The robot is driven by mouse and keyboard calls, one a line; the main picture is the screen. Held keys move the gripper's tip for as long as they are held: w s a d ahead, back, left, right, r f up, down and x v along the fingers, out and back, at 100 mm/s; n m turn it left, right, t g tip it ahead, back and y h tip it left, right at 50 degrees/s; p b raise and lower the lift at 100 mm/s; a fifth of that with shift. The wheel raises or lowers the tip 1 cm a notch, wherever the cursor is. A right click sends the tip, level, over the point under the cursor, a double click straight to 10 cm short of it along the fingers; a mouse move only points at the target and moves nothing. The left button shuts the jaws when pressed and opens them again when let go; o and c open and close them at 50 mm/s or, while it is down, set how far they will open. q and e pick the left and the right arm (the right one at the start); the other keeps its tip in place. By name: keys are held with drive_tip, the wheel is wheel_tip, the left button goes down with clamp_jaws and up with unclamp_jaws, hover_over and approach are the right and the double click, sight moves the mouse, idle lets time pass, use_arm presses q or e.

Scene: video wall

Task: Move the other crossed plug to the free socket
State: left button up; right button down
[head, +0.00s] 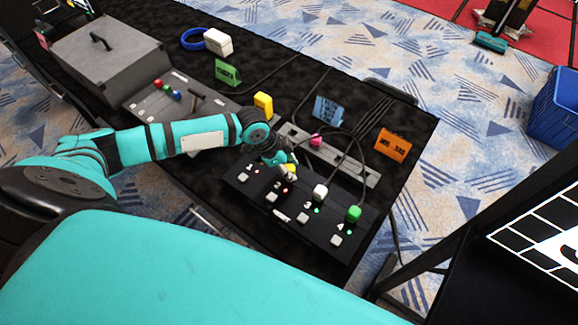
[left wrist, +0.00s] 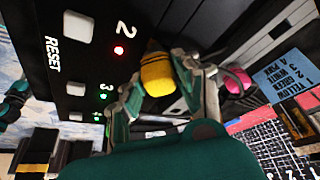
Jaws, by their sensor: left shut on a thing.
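The black socket panel (head: 262,187) has numbered positions with lights: red at 1 and 2, green at 3 and 4. A white plug (head: 320,191) stands at 3 and a green plug (head: 354,213) at 4. My left gripper (head: 284,161) is shut on the yellow plug (head: 291,168) at the panel's far edge near position 2. In the left wrist view the yellow plug (left wrist: 157,76) sits between the fingers beside the red light; whether it is seated is hidden. A pink plug (head: 316,141) rests at the grey rail (head: 345,165) behind. My right gripper is out of view.
Black cables run behind the panel. Blue (head: 328,110), orange (head: 392,145) and green (head: 228,72) cards and a yellow block (head: 264,104) stand on the black table. A grey box (head: 105,60) is at the back left.

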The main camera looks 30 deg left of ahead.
use_arm(q)
drive_tip(key=shift+f, duration=0.5)
drive_tip(key=o, duration=1.7)
drive_tip(key=shift+o, duration=0.2)
wheel_tip(320, 180, up, 7)
drive_tip(key=p, duration=0.7)
